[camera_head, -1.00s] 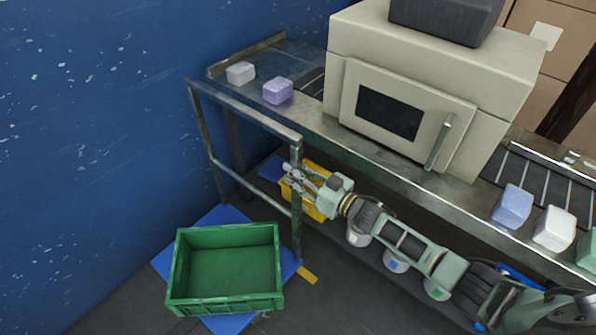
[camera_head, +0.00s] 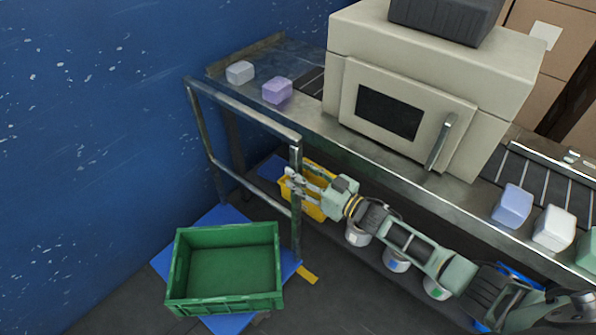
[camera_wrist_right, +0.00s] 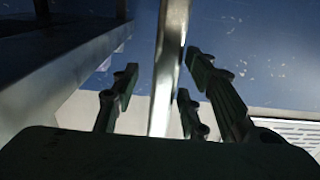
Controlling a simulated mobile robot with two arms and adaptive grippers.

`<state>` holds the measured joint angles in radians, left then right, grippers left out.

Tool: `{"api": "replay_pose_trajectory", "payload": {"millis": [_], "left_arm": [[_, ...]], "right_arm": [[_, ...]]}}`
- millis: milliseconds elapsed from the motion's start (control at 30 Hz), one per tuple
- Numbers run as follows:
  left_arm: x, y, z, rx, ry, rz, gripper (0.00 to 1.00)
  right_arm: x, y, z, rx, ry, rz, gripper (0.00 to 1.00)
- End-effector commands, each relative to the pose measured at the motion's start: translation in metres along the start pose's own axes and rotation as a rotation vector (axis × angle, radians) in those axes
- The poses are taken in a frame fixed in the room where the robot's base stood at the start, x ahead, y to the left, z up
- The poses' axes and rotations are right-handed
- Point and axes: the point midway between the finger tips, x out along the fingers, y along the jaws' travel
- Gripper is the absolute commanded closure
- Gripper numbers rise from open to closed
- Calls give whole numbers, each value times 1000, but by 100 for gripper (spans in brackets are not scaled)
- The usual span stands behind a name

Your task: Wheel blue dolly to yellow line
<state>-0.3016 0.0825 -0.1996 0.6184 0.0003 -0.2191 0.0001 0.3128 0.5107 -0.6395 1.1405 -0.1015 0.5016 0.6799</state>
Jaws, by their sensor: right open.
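The blue dolly (camera_head: 221,216) stands on the floor at lower left in the head view, with a green crate (camera_head: 223,300) on it. Its grey metal push handle (camera_head: 247,115) rises on the side toward the bench. My right gripper (camera_head: 291,180) is open at the handle's near upright. In the right wrist view the upright (camera_wrist_right: 168,65) stands between the open fingers (camera_wrist_right: 168,88); I see no closed grip on it. A short piece of yellow line (camera_head: 308,274) shows on the floor beside the dolly's right corner. My left gripper is out of view.
A metal conveyor bench (camera_head: 395,178) with a beige machine (camera_head: 425,55) runs along the right. Under it are a yellow bin (camera_head: 316,211) and several white tins (camera_head: 357,237). A blue wall (camera_head: 90,120) is close on the left. Dark floor is clear in front.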

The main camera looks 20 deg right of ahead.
Motion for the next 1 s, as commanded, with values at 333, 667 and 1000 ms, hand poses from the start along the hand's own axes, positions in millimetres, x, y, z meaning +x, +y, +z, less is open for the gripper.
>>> {"api": "replay_pose_trajectory", "payload": {"millis": [333,667,1000], "left_arm": [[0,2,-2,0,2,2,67],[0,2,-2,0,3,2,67],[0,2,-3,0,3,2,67]], "right_arm": [[-74,1,1,0,-4,2,59],[-105,1,-1,0,0,2,59],[-106,1,0,-1,0,2,59]]}}
